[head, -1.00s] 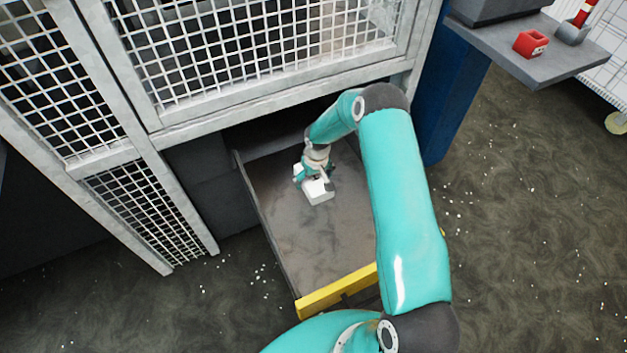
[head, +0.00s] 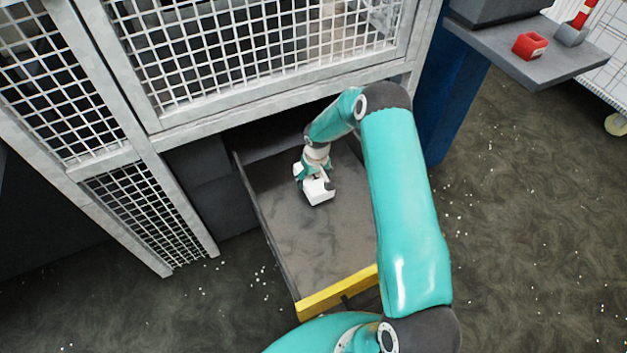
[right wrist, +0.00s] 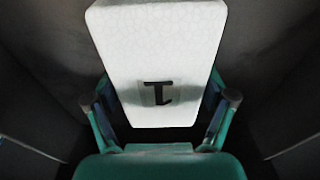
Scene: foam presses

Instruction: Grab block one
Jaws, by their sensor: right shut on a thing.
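Block one is a white foam block (head: 319,193) with a dark "1" on its face. It is over the grey tray (head: 310,245) under the mesh cage. My right gripper (head: 316,181) reaches down into the tray and is shut on the block. In the right wrist view the block (right wrist: 160,55) sits between the two fingers (right wrist: 160,108), with the mark upside down near its close end. I cannot tell whether the block touches the tray floor. My left gripper is not in view.
The tray has a yellow front edge (head: 337,291) and low side walls. The mesh cage (head: 260,50) stands behind and over its back end. A shelf (head: 540,65) at the upper right carries a red object (head: 530,45). The front of the tray is bare.

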